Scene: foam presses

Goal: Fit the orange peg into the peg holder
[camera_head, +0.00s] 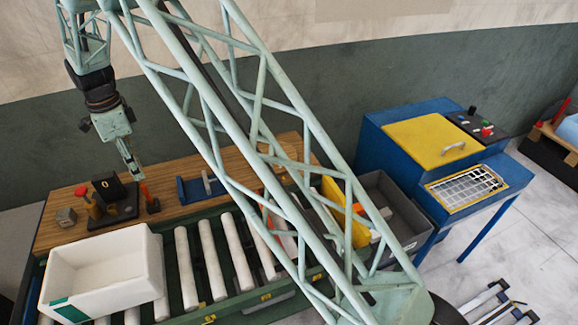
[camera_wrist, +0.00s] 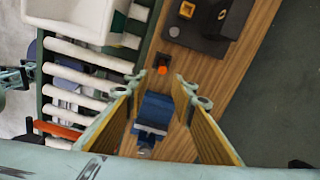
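The orange peg (camera_head: 145,191) stands upright at a small dark block (camera_head: 153,206) on the wooden table, below my gripper. In the wrist view its orange top (camera_wrist: 162,71) shows between and just beyond my fingertips, apart from them. My gripper (camera_head: 134,168) points down above the table. In the wrist view my gripper (camera_wrist: 162,82) is open, its fingers wide apart and nothing between them. A blue holder-like fixture (camera_head: 192,190) with a grey upright part stands to the right of the peg; it also shows in the wrist view (camera_wrist: 155,112). I cannot tell which fixture is the peg holder.
A black fixture (camera_head: 120,213) stands left of the peg, with red and yellow parts nearby. A white foam box (camera_head: 100,285) sits on the roller conveyor (camera_head: 213,262) in front. A grey bin (camera_head: 395,205) and a blue press (camera_head: 400,130) stand at the right.

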